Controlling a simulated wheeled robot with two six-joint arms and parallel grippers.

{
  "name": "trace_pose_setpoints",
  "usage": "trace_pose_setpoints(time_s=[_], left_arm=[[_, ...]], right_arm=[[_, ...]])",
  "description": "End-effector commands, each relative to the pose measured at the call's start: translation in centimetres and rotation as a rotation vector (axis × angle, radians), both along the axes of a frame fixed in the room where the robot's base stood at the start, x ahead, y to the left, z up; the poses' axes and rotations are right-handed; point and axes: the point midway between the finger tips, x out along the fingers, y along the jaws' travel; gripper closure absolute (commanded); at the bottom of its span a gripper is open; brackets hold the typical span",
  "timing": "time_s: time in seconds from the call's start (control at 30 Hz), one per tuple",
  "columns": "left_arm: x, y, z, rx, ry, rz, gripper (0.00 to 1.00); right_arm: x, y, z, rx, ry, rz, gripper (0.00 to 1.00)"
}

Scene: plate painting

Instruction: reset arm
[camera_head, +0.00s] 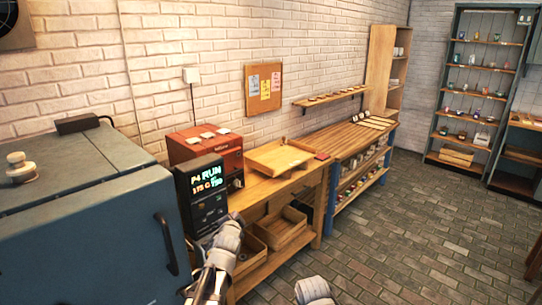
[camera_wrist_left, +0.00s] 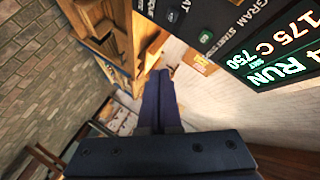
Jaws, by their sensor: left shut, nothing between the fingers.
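My left arm reaches in at the lower middle of the head view, with its left gripper (camera_head: 235,222) in front of the controller with the lit display (camera_head: 207,185). In the left wrist view the dark fingers of the left gripper (camera_wrist_left: 161,78) are together with nothing between them. The controller display (camera_wrist_left: 275,50) shows large and tilted at the upper right there, beside the fingers. It reads RUN and 175 C. A rounded white part of my own body shows at the bottom edge of the head view; my right gripper is not in view.
A big blue-grey kiln (camera_head: 80,240) with a dark handle stands at the left. A wooden bench (camera_head: 262,190) carries a red machine (camera_head: 205,145) and a shallow wooden tray (camera_head: 280,157). A second bench (camera_head: 345,138) and shelves (camera_head: 480,90) stand farther back. The brick floor (camera_head: 410,225) at right is clear.

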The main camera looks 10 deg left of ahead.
Motion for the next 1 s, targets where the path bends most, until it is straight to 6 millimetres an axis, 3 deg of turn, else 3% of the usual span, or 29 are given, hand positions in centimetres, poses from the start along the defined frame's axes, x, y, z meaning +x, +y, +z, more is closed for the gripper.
trace_pose_setpoints(time_s=[0.17, 0.3, 0.5, 0.6, 0.77, 1.0], left_arm=[[-6.4, -5.1, -6.3, -0.192, 0.298, 0.078, 1.00], [-14.2, -9.3, -11.3, -0.328, 0.596, 0.190, 1.00], [-25.2, -13.3, -14.7, -0.398, 0.946, 0.356, 1.00], [-29.2, -14.2, -15.2, -0.398, 1.061, 0.424, 1.00], [-32.6, -14.8, -15.3, -0.389, 1.159, 0.486, 1.00], [-33.2, -14.9, -15.2, -0.387, 1.178, 0.500, 1.00]], right_arm=[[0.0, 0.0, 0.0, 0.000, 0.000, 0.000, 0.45], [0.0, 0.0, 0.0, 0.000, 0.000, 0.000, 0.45], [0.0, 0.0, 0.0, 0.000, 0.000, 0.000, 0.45], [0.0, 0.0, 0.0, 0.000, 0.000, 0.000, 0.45], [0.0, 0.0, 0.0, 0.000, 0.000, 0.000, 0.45], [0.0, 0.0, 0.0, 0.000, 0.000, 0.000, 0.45]])
